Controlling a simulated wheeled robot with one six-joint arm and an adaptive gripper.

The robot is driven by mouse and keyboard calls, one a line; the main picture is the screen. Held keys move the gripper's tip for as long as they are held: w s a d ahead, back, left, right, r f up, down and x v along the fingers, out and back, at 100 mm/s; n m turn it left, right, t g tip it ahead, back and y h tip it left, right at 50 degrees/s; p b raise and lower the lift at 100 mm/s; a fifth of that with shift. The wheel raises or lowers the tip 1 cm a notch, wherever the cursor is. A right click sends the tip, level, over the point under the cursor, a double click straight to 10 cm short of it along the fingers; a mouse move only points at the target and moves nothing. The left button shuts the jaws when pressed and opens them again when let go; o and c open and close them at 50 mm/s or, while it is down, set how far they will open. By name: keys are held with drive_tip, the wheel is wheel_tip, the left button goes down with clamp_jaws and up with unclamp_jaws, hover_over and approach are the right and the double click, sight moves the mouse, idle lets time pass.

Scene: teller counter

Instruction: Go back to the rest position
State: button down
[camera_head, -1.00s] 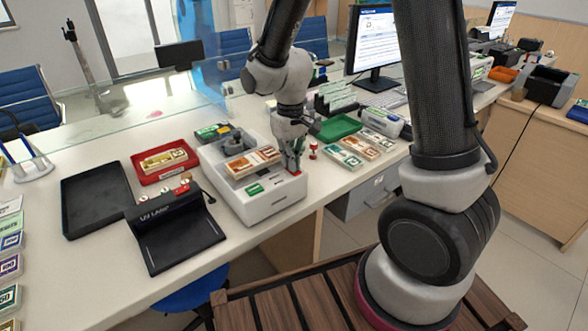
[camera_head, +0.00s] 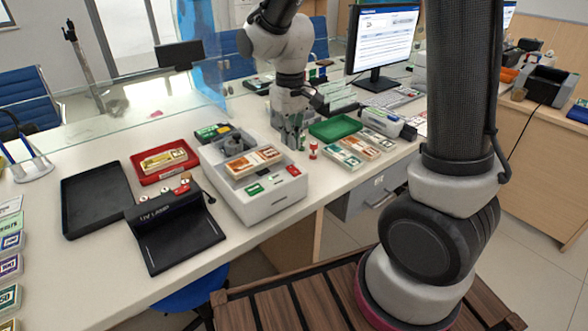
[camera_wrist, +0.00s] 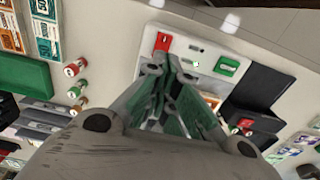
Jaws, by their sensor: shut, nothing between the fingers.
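My gripper (camera_head: 293,146) hangs pointing down beside the back right corner of the white counting machine (camera_head: 262,209), its fingers shut and empty. In the wrist view my gripper (camera_wrist: 176,68) shows its green-padded fingers together, in front of the machine (camera_wrist: 198,54). The machine's red button (camera_head: 293,170) is uncovered in the head view. The red button (camera_wrist: 163,42) and the green button (camera_wrist: 228,66) also show in the wrist view. A banknote bundle (camera_head: 253,161) lies on top of the machine.
A green tray (camera_head: 335,128), several note bundles (camera_head: 359,146) and a small red-topped stamp (camera_head: 313,150) stand right of the machine. A black UV lamp (camera_head: 177,236), a red tray (camera_head: 145,178) and a black tray (camera_head: 95,199) lie to the left. A glass screen (camera_head: 130,112) runs behind.

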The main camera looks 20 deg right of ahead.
idle(0.4)
drive_tip(key=shift+s+d, duration=0.15)
drive_tip(key=shift+s, duration=0.2)
drive_tip(key=s+d+r+m+t, duration=0.1)
drive_tip(key=s+d+r+t, duration=0.1)
drive_tip(key=s+d+r, duration=0.5)
drive_tip(key=s+d+r+m+t, duration=0.2)
drive_tip(key=s+d+r, duration=0.5)
drive_tip(key=s, duration=0.4)
drive_tip(key=shift+s+d+m, duration=0.15)
drive_tip(key=shift+d+m, duration=0.15)
